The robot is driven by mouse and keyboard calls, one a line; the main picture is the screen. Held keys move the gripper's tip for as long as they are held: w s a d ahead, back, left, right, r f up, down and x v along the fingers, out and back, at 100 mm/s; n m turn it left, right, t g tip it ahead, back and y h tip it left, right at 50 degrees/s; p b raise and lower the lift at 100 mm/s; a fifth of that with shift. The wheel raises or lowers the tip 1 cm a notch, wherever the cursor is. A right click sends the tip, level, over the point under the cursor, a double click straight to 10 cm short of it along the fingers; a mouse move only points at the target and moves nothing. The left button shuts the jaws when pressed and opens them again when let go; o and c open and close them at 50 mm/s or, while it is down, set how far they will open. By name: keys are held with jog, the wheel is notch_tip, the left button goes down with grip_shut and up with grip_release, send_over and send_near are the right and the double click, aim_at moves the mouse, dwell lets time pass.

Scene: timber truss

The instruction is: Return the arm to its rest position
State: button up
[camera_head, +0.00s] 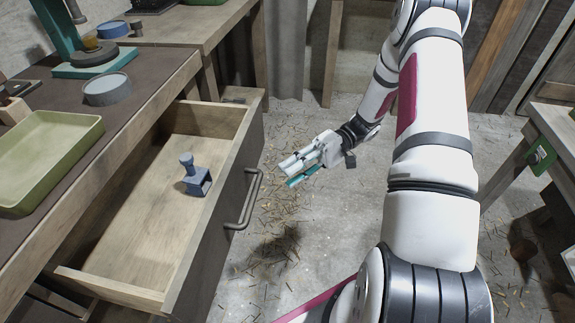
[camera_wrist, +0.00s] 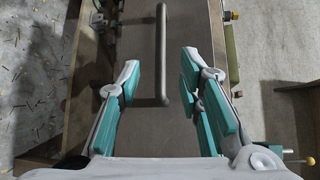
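My gripper (camera_head: 292,172) is in front of the open drawer, a little to the right of its metal handle (camera_head: 243,199). In the wrist view my gripper (camera_wrist: 158,82) is open, with its teal finger pads wide apart and nothing between them except the view of the drawer front (camera_wrist: 139,40). The handle (camera_wrist: 161,55) shows beyond the fingertips, and I see no contact with it. My arm (camera_head: 433,130) reaches out on the right and bends back toward the drawer.
The drawer (camera_head: 125,235) stands pulled out and holds a blue-grey stamp-like tool (camera_head: 196,179). A green tray (camera_head: 45,155) and a grey round tin (camera_head: 107,90) are on the bench. Another bench (camera_head: 555,125) is at right. The floor between is open, strewn with shavings.

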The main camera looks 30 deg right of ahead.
jog(key=s+a+r+g+h, duration=0.1)
jog(key=s+a+r+h, duration=0.15)
jog(key=r, duration=0.25)
jog(key=s+a+r+n+g+h, duration=0.1)
jog(key=s+a+r+h, duration=0.15)
jog(key=r, duration=0.35)
jog(key=s+a+r+g+h, duration=0.1)
jog(key=s+r+h, duration=0.2)
jog(key=r+h, duration=0.15)
jog(key=s+r+m+t+h, duration=0.1)
jog(key=s+r+t+h, duration=0.2)
jog(key=s, duration=0.5)
jog(key=s+r+t+h, duration=0.3)
jog(key=s+r+h, duration=0.1)
jog(key=s, duration=0.4)
notch_tip(320, 180, up, 18)
jog(key=t+p, duration=0.3)
jog(key=p, duration=1.3)
jog(key=shift+p, duration=0.4)
